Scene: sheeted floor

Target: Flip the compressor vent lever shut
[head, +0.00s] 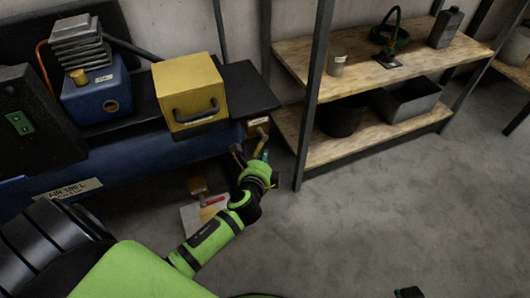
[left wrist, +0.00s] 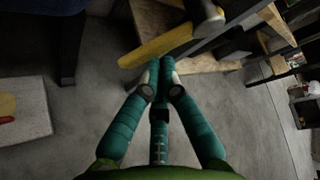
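At the tank's right end is a small brass-coloured vent fitting (head: 257,127). A yellow vent lever (head: 261,146) hangs down from it at a slant. The lever is large in the left wrist view (left wrist: 160,42), lying slanted just past my fingertips. My left gripper (head: 263,156) is just below the fitting, beside the lever. Its teal fingertips (left wrist: 160,68) are together, with nothing visible between them. Whether they touch the lever is unclear.
A yellow box (head: 190,88) with a black handle sits on the compressor, beside a blue finned pump (head: 97,95). A wooden shelf unit (head: 340,147) stands close on the right. A pale board (head: 203,217) lies on the floor below the tank. The floor at right is clear.

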